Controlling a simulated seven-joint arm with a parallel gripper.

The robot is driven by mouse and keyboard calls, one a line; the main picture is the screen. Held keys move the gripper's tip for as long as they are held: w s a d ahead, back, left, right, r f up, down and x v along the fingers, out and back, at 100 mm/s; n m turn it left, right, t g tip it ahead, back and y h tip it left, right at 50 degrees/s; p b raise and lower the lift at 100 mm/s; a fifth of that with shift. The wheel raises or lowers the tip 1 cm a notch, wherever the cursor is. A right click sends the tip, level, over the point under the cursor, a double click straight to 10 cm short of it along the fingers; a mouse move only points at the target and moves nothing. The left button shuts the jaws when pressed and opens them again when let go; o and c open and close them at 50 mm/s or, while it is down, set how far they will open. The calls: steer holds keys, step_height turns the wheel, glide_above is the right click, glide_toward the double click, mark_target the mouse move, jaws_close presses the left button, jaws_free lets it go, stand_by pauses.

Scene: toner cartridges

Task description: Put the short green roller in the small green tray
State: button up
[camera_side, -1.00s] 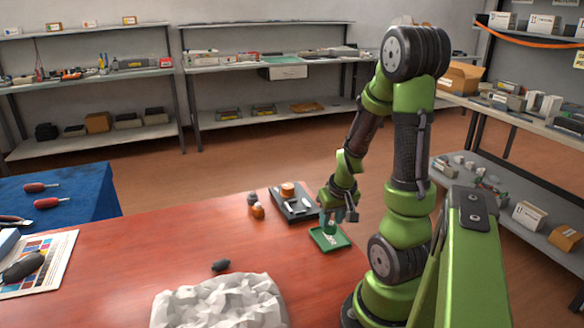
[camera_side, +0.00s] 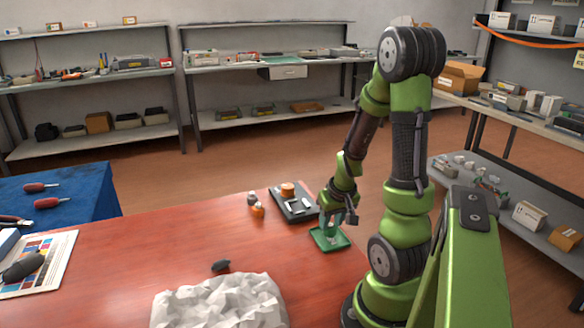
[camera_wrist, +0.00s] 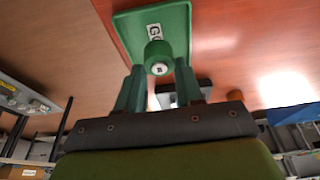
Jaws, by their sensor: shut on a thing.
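The short green roller (camera_wrist: 158,56) is between the fingertips of my gripper (camera_wrist: 160,69) in the wrist view, its round end with a small white mark facing the camera. My gripper is shut on it. The small green tray (camera_wrist: 180,17) lies just beyond the roller, with a white lettered label partly hidden by it. In the side view my gripper (camera_side: 336,220) is low over the green tray (camera_side: 327,244) near the table's right edge. The fingers largely hide the roller there. I cannot tell whether the roller touches the tray floor.
A dark tray (camera_side: 292,212) with an orange round piece and pale pieces stands just behind the green tray. Small orange and grey pieces (camera_side: 257,209) stand left of it. A crumpled white heap (camera_side: 220,304) and a dark piece (camera_side: 221,266) lie nearer the front. The left middle table is clear.

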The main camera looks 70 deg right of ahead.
steer(key=shift+f, duration=0.55)
stand_by(0.9)
steer(key=o, duration=1.2)
steer(key=shift+r, duration=0.15)
steer(key=shift+r, duration=2.05)
